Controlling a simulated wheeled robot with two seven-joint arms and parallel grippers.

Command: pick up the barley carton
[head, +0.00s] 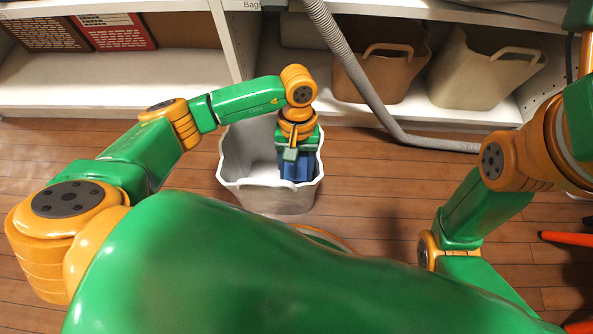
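My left gripper (291,154) points down into a white open bin (270,199) on the floor. A blue box-like thing (297,170) shows directly below and around the gripper, inside the bin. It may be the barley carton, but no label can be read. The gripper's fingers are too small and covered to tell whether they are open or shut on it. My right arm comes in from the right and bends down. Its gripper is hidden behind my own body.
A low white shelf unit (190,95) runs along the back. It holds red boxes (115,32), a brown bin (380,72) and a beige bin (482,72). A grey corrugated hose (352,75) hangs down to the floor. Wood floor (385,190) right of the white bin is clear.

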